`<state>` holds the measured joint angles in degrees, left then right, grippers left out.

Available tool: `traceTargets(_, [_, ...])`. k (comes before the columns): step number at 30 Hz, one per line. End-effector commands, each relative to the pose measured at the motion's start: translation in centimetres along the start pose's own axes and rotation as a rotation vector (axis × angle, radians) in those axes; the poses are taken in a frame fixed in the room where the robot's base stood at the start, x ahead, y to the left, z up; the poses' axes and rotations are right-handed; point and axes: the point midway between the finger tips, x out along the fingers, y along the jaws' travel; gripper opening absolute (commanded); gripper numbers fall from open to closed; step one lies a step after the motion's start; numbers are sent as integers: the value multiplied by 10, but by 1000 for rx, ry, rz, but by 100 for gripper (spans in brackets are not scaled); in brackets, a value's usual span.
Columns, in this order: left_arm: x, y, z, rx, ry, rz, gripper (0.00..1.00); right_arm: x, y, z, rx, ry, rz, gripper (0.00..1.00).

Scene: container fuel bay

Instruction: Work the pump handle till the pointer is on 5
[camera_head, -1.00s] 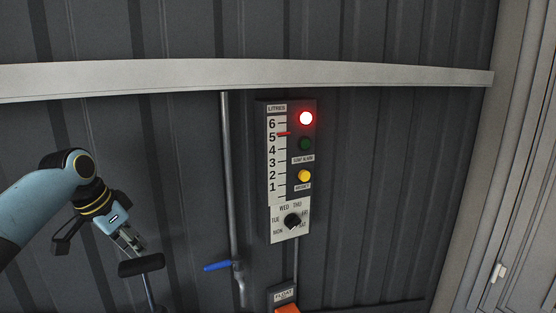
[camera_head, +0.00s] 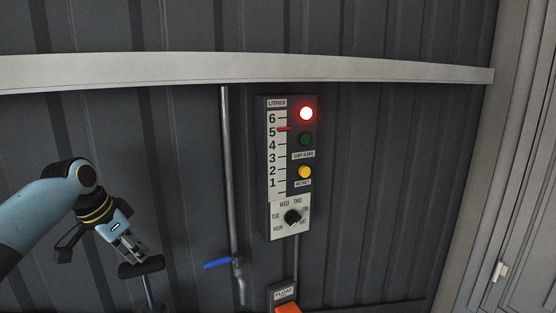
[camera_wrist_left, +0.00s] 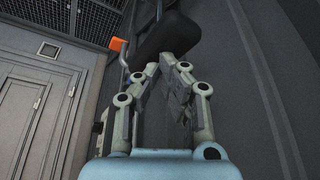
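The pump handle (camera_head: 141,268) is a black crossbar on a grey rod at the lower left. It also shows in the left wrist view (camera_wrist_left: 165,35). My left gripper (camera_head: 136,257) points down at the crossbar from above, its fingertips at or touching it. The litres gauge (camera_head: 276,155) is on the wall panel. Its red pointer (camera_head: 283,129) is at about the 5, perhaps slightly above. My right gripper is out of view.
A pipe (camera_head: 229,170) with a blue lever (camera_head: 217,264) stands between handle and panel. An orange float part (camera_head: 288,309) is below.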

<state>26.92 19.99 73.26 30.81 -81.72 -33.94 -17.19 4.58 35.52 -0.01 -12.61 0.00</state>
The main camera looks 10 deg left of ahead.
Motion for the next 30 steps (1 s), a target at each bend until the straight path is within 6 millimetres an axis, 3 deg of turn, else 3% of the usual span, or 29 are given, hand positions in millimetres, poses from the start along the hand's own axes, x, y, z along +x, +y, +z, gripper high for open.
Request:
traceTargets(3, [15, 3, 9, -3, -8, 8, 0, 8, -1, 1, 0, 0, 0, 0])
traceTargets(30, [88, 4, 41, -4, -12, 11, 0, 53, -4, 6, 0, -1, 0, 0])
